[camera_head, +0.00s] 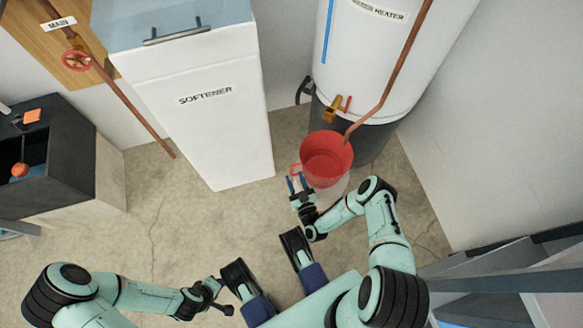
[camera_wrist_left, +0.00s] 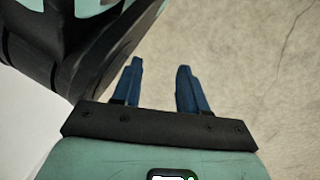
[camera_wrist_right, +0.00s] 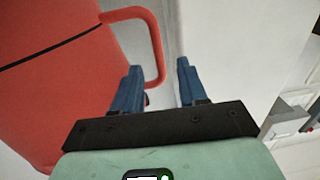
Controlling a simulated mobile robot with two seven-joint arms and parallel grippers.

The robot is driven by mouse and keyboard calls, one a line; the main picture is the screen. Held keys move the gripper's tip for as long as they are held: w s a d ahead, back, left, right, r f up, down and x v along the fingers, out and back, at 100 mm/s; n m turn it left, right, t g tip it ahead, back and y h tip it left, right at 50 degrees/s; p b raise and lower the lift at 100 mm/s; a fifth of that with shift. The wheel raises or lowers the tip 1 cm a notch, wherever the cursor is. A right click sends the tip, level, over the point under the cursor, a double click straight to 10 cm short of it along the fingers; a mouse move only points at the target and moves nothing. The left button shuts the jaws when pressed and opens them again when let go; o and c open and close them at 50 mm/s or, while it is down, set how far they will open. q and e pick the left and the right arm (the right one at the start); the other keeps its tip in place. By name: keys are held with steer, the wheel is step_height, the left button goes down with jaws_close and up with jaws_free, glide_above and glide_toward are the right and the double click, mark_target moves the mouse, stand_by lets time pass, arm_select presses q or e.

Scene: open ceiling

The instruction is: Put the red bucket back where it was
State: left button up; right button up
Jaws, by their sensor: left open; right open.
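The red bucket (camera_head: 328,160) is in front of the dark base of the water heater, just below its brass drain valve (camera_head: 334,110). It looks upright, and its open top shows. My right gripper (camera_head: 296,183) is at the bucket's left side, by its side handle. In the right wrist view the bucket (camera_wrist_right: 55,75) fills the left, and its red handle (camera_wrist_right: 153,45) reaches in between the open blue fingers (camera_wrist_right: 156,85). Contact cannot be told. My left gripper (camera_head: 214,288) is low, well left of the bucket. Its fingers (camera_wrist_left: 160,85) are open and empty over bare floor.
The white softener cabinet (camera_head: 215,130) stands left of the bucket, and the white water heater (camera_head: 375,50) behind it. A copper pipe (camera_head: 390,75) runs down beside the valve. A dark cabinet (camera_head: 60,140) is at far left. The concrete floor (camera_head: 165,225) is clear at centre left.

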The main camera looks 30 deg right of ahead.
arm_select(q)
steer(key=shift+t, duration=0.6)
steer(key=w+r, duration=0.1)
steer(key=w+p, duration=0.1)
steer(key=w+r, duration=0.1)
steer(key=shift+w+d+r, duration=0.15)
steer(key=shift+d+r, duration=0.1)
steer(key=shift+r, duration=0.1)
arm_select(e)
steer(key=s, duration=0.3)
steer(key=s+a, duration=0.1)
steer(key=s, duration=0.1)
steer(key=shift+s, duration=0.35)
